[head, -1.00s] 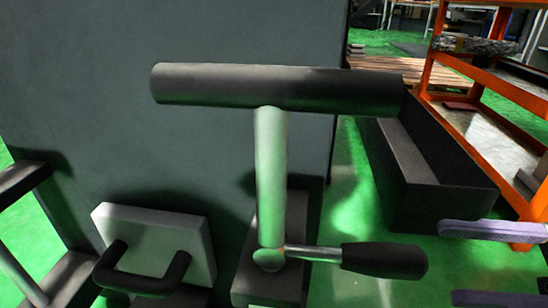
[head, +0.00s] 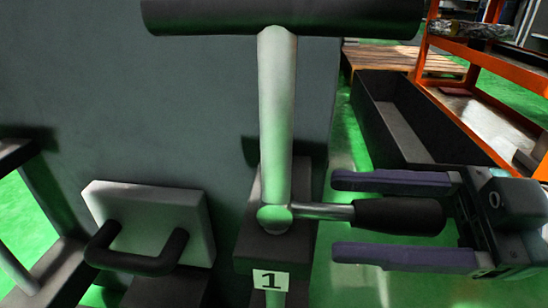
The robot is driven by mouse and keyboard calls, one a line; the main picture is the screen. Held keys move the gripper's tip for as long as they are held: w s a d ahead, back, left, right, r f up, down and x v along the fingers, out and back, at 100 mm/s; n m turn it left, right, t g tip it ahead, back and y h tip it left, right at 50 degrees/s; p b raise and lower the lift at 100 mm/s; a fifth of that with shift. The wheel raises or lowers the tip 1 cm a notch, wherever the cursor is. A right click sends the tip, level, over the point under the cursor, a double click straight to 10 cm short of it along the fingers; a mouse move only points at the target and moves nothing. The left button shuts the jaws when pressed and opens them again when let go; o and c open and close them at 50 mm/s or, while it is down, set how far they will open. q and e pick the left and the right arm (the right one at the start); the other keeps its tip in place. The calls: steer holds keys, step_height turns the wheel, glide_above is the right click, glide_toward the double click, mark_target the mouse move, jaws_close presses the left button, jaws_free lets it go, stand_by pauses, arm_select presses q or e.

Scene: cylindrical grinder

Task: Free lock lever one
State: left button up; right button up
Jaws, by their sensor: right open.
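Lock lever one (head: 400,216) has a black grip on a short metal rod and points right from a round pivot at the foot of a pale upright post (head: 276,120). The dark block (head: 262,235) below it carries a white label (head: 270,280) with the number 1. My right gripper (head: 345,217) comes in from the right. Its two purple fingers are open, one above and one below the black grip, with gaps visible on both sides. My left gripper is not in view.
A thick black crossbar (head: 285,15) tops the post. A white block with a black U-shaped handle (head: 150,225) stands to the left. A dark trough (head: 400,120) and an orange rack (head: 470,60) lie behind on the right. Green floor shows between.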

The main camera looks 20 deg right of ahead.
steer(key=shift+c, duration=0.4)
steer(key=shift+d, duration=0.1)
jaws_close()
stand_by(0.8)
